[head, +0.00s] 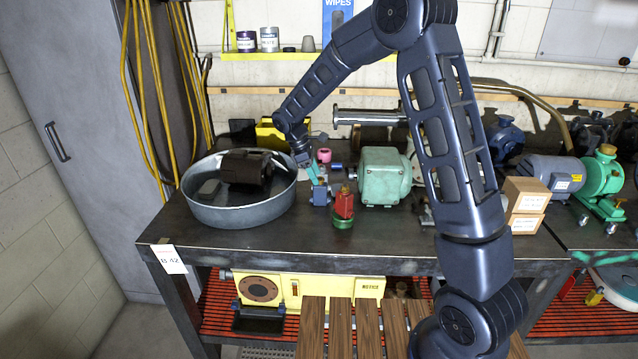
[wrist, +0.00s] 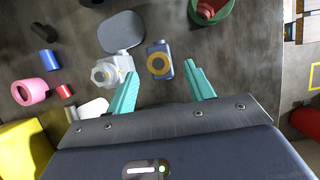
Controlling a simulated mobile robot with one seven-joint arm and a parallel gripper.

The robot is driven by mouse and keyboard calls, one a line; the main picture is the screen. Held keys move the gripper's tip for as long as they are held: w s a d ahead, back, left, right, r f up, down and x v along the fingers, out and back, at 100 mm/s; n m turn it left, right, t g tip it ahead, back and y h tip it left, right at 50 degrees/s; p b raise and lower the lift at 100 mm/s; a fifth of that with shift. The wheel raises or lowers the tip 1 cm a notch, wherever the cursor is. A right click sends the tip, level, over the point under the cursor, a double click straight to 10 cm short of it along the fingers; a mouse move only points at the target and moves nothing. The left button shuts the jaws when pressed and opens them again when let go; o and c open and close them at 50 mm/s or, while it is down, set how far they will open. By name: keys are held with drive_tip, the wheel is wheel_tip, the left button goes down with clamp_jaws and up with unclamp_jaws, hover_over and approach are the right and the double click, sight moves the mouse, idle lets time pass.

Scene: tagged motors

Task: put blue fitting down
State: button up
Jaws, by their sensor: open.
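The blue fitting (head: 320,196), a small blue block with a brass-coloured ring on its face, stands on the dark bench top just in front of my gripper (head: 315,174). In the wrist view the blue fitting (wrist: 164,72) lies ahead of and between the two teal fingers of my gripper (wrist: 163,84). The fingers are spread wide, with a clear gap on both sides of the fitting. Nothing is held between them.
Beside the fitting are a red part in a green base (head: 343,207), a pale green motor (head: 384,178) and a grey-white fitting (wrist: 110,71). Behind are a pink ring (wrist: 30,92) and small cylinders. A metal tub (head: 235,214) stands left. The front bench strip is clear.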

drive_tip(key=v, duration=0.7)
drive_tip(key=s+d+r+m+y, duration=0.1)
drive_tip(key=s+d+r+m, duration=0.25)
drive_tip(key=d, duration=0.45)
drive_tip(key=s+d+r+m+t+y, duration=0.1)
drive_tip(key=s+d+r+m, duration=0.15)
drive_tip(key=d+r, duration=0.4)
drive_tip(key=s+d+r+m+y, duration=0.1)
drive_tip(key=s+d+r+m, duration=0.2)
drive_tip(key=d, duration=0.7)
drive_tip(key=s+d+m+t, duration=0.1)
drive_tip(key=s+d+m, duration=0.3)
drive_tip(key=s, duration=0.5)
drive_tip(key=s+d+m+t+y, duration=0.1)
drive_tip(key=s+d+m+t, duration=0.1)
drive_tip(key=s+d+m, duration=0.3)
drive_tip(key=s+d, duration=0.4)
drive_tip(key=shift+s+t+y, duration=0.3)
